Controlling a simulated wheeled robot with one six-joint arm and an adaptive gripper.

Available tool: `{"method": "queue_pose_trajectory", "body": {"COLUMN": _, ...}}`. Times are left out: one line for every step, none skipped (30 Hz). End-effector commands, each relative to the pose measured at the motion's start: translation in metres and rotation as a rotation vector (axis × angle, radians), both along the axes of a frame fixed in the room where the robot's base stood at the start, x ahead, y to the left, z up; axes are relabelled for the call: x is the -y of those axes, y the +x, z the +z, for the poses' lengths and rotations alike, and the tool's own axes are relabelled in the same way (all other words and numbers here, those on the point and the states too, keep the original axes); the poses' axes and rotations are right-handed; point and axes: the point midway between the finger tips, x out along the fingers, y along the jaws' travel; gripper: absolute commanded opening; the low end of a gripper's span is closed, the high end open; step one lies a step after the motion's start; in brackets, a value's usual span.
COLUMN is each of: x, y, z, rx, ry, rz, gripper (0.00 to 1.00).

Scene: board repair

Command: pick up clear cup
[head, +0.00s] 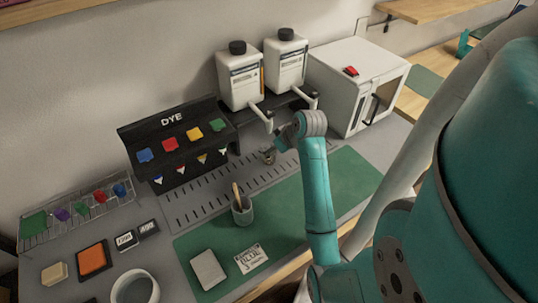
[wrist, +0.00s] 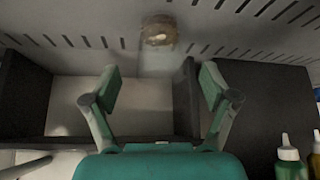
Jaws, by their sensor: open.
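A small clear cup (wrist: 158,32) stands on the grey slotted surface, at the top middle of the wrist view. It looks see-through and brownish with a bright spot inside. In the head view a small cup-like shape (head: 268,155) shows below the dispensers, close to the end of my arm. My gripper (wrist: 157,78) is open and empty, its two teal fingers spread wide. The cup lies beyond the fingertips, roughly between them sideways and apart from both. In the head view my wrist hides most of the gripper.
Two white bottles (head: 238,77) stand on a black dispenser stand above the cup. The black DYE rack (head: 172,117) is to the left and a white box machine (head: 350,80) to the right. A cup with a wooden stick (head: 242,213) stands on the green mat (head: 330,185), in front.

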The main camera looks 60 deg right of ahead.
Motion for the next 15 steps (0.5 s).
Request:
{"method": "queue_pose_trajectory", "body": {"x": 0.0, "y": 0.002, "z": -0.004, "rx": -0.001, "ry": 0.002, "rz": 0.001, "gripper": 0.85}}
{"method": "queue_pose_trajectory", "body": {"x": 0.001, "y": 0.003, "z": -0.007, "rx": -0.002, "ry": 0.003, "rz": 0.001, "gripper": 0.85}}
{"method": "queue_pose_trajectory", "body": {"x": 0.002, "y": 0.006, "z": -0.011, "rx": -0.002, "ry": 0.003, "rz": 0.001, "gripper": 0.85}}
{"method": "queue_pose_trajectory", "body": {"x": 0.002, "y": 0.008, "z": -0.015, "rx": -0.002, "ry": 0.003, "rz": 0.001, "gripper": 0.85}}
{"method": "queue_pose_trajectory", "body": {"x": 0.003, "y": 0.01, "z": -0.019, "rx": -0.003, "ry": 0.004, "rz": 0.002, "gripper": 0.85}}
{"method": "queue_pose_trajectory", "body": {"x": 0.005, "y": 0.013, "z": -0.024, "rx": -0.002, "ry": 0.003, "rz": 0.001, "gripper": 0.85}}
{"method": "queue_pose_trajectory", "body": {"x": 0.005, "y": 0.014, "z": -0.028, "rx": -0.002, "ry": 0.003, "rz": 0.001, "gripper": 0.85}}
{"method": "queue_pose_trajectory", "body": {"x": 0.006, "y": 0.017, "z": -0.031, "rx": -0.002, "ry": 0.003, "rz": 0.001, "gripper": 0.85}}
{"method": "queue_pose_trajectory", "body": {"x": 0.007, "y": 0.019, "z": -0.035, "rx": -0.002, "ry": 0.001, "rz": 0.001, "gripper": 0.85}}
{"method": "queue_pose_trajectory", "body": {"x": 0.008, "y": 0.021, "z": -0.037, "rx": -0.003, "ry": 0.002, "rz": 0.001, "gripper": 0.85}}
{"method": "queue_pose_trajectory", "body": {"x": 0.008, "y": 0.022, "z": -0.039, "rx": -0.003, "ry": 0.002, "rz": 0.001, "gripper": 0.85}}
{"method": "queue_pose_trajectory", "body": {"x": 0.009, "y": 0.023, "z": -0.041, "rx": -0.002, "ry": 0.001, "rz": 0.001, "gripper": 0.85}}
{"method": "queue_pose_trajectory", "body": {"x": 0.009, "y": 0.024, "z": -0.043, "rx": -0.001, "ry": 0.0, "rz": 0.0, "gripper": 0.85}}
{"method": "queue_pose_trajectory", "body": {"x": 0.009, "y": 0.024, "z": -0.043, "rx": -0.001, "ry": 0.0, "rz": 0.0, "gripper": 0.85}}
{"method": "queue_pose_trajectory", "body": {"x": 0.009, "y": 0.025, "z": -0.044, "rx": -0.001, "ry": 0.0, "rz": 0.0, "gripper": 0.85}}
